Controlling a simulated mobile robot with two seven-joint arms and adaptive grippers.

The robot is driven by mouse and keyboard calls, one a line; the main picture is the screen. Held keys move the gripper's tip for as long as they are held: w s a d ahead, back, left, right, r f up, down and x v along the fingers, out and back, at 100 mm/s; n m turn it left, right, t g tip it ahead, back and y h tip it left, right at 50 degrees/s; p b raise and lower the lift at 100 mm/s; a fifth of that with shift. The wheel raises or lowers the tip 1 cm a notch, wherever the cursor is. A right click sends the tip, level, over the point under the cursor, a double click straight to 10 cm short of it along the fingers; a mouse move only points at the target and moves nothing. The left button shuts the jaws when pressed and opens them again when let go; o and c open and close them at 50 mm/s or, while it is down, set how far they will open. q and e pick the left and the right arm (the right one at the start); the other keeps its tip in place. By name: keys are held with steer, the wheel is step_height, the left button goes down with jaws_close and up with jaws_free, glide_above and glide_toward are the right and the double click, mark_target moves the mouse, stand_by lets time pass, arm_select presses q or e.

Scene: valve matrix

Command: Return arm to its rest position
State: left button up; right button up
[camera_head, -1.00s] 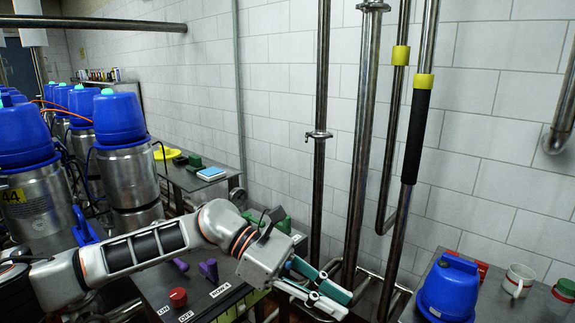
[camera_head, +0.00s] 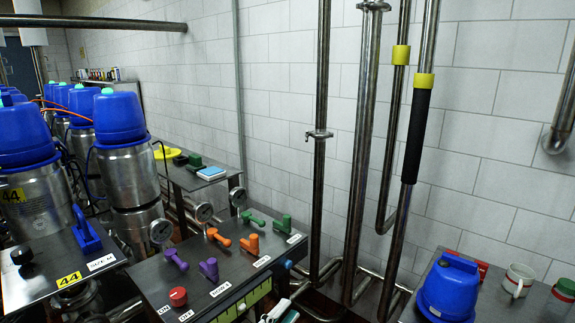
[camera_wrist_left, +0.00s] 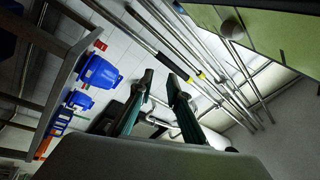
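My left gripper (camera_head: 280,313) shows only in part at the bottom edge of the head view, in front of the valve table. Most of the left arm is out of that view. In the left wrist view, the two dark fingers of the left gripper (camera_wrist_left: 160,78) stand apart with nothing between them, so it is open and empty. My right gripper is in neither view.
The valve table (camera_head: 152,287) carries purple valves (camera_head: 209,268), orange valves (camera_head: 249,244), green valves (camera_head: 283,224) and a red knob (camera_head: 178,297). Vertical pipes (camera_head: 362,150) stand behind. A blue-topped device (camera_head: 448,288) and a mug (camera_head: 517,280) sit at right.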

arm_select(q)
steer(key=s+a+f+n+y, duration=0.3)
steer(key=a+f+n, duration=0.2)
steer(key=f, duration=0.2)
steer(key=s+a+f+n+y, duration=0.2)
steer(key=a+f+n+y, duration=0.25)
steer(key=f, duration=0.35)
steer(key=s+a+f+n+g+y, duration=0.3)
steer(key=s+a+f+n+g, duration=0.2)
steer(key=s+a+f, duration=0.7)
steer(key=s+f+n, duration=0.1)
steer(key=s+f, duration=0.1)
steer(key=s, duration=0.1)
steer(key=shift+s+f+y, duration=0.15)
steer(key=shift+f+y, duration=0.1)
steer(key=shift+y, duration=0.1)
steer(key=shift+d+n, duration=0.1)
steer(key=shift+n, duration=0.15)
